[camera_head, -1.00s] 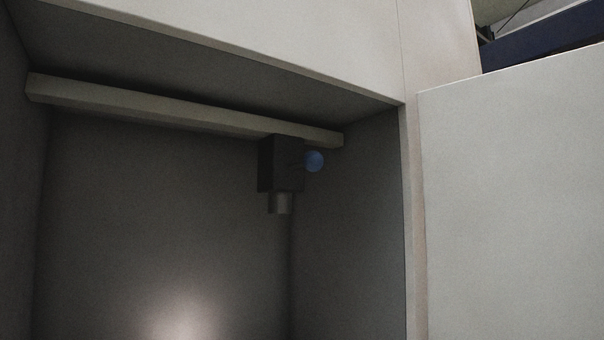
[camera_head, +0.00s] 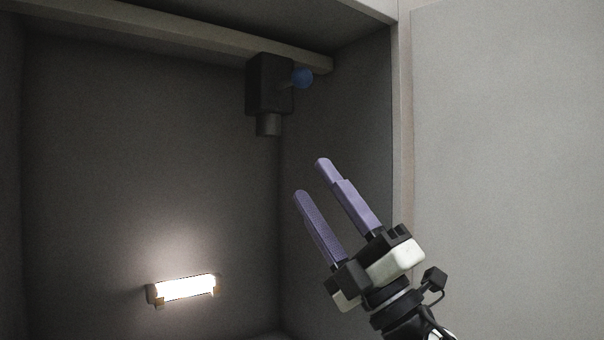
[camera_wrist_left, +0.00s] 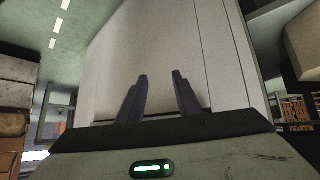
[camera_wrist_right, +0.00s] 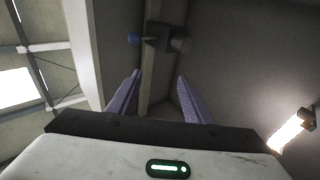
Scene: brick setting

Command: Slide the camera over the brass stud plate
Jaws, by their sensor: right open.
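The camera (camera_head: 268,84) is a dark box with a short grey lens barrel pointing down and a blue round knob (camera_head: 302,78) on its right side. It hangs under a pale rail (camera_head: 200,36) near the rail's right end. It also shows in the right wrist view (camera_wrist_right: 158,38), ahead of the fingers. My right gripper (camera_head: 310,178) is open and empty, below and right of the camera, apart from it. My left gripper (camera_wrist_left: 160,78) shows only in the left wrist view, its two dark fingers apart with nothing between them, facing a pale panel. I see no brass stud plate.
The rail runs across the top of a grey recess with side walls. A lit lamp (camera_head: 184,288) is on the back wall, low and left. A pale panel (camera_head: 505,170) stands right of the recess. The space between my right gripper and the camera is clear.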

